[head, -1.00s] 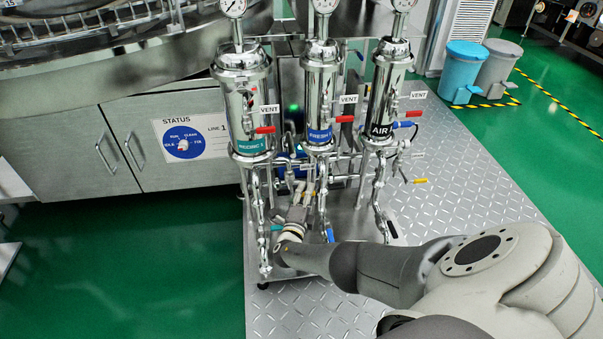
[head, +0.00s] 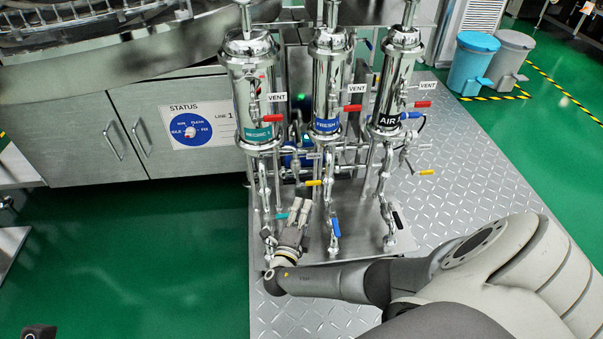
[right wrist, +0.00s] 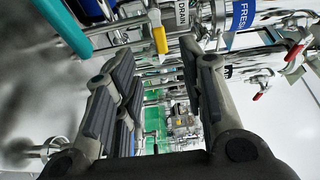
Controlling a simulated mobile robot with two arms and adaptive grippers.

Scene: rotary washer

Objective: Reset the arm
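My right arm reaches in from the lower right of the head view. Its gripper (head: 303,207) is at the lower pipes of the filter stand, between the left and middle columns. In the right wrist view the fingers (right wrist: 160,95) are spread apart with no object held between them. A teal handle (right wrist: 62,26) is at upper left there, and a yellow handle (right wrist: 160,38) is beyond the gap. A small dark part at the lower left edge of the head view may belong to my left gripper; its fingers cannot be made out.
Three steel columns, recirc (head: 251,95), fresh (head: 329,90) and air (head: 397,80), stand on a steel plate with red, blue, yellow and teal valve handles. A cabinet with a status dial (head: 191,129) is at left. Green floor (head: 140,250) is clear in front.

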